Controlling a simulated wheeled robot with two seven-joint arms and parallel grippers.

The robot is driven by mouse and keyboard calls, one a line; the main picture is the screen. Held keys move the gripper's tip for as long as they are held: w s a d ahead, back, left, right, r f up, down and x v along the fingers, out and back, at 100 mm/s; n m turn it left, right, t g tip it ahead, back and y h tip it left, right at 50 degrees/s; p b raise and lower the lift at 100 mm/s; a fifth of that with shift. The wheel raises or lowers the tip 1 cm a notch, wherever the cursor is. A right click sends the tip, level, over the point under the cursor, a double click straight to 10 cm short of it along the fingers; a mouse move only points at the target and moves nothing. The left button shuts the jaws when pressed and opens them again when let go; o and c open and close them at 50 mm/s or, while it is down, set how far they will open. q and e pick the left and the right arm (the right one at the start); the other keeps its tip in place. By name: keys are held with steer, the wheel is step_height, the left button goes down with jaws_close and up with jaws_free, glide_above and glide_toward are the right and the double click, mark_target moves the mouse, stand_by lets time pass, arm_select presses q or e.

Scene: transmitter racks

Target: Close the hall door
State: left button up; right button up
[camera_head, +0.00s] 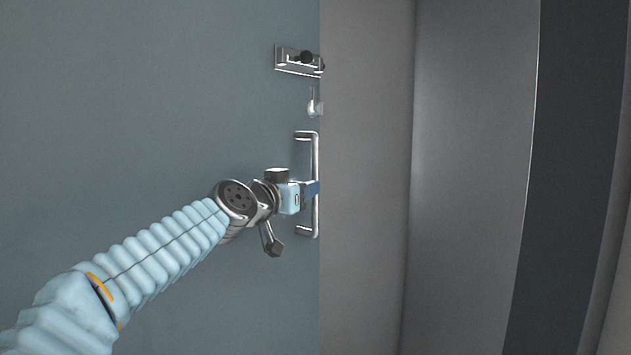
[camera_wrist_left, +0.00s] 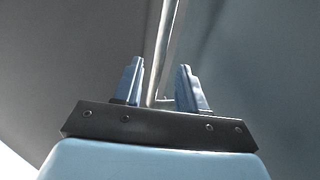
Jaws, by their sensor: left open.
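The hall door (camera_head: 150,100) is a large grey-blue panel filling the left half of the head view, with its vertical edge near the middle. A metal pull handle (camera_head: 315,150) stands upright at that edge. My left gripper (camera_head: 311,188) is at the handle's middle height. In the left wrist view, my left gripper (camera_wrist_left: 160,88) is open, with one blue finger on each side of the handle bar (camera_wrist_left: 160,50). I cannot tell whether a finger touches the bar. My right gripper is in neither view.
A metal latch (camera_head: 298,60) with a dark knob sits on the door above the handle, and a small keyhole-like fitting (camera_head: 312,104) is between them. Grey wall surfaces (camera_head: 465,180) and a dark vertical strip (camera_head: 570,180) stand to the right of the door edge.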

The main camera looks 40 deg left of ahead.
arm_select(q)
steer(key=w+a, duration=0.1)
steer(key=w, duration=0.5)
steer(key=shift+w, duration=0.2)
steer(key=shift+a, duration=0.1)
jaws_close()
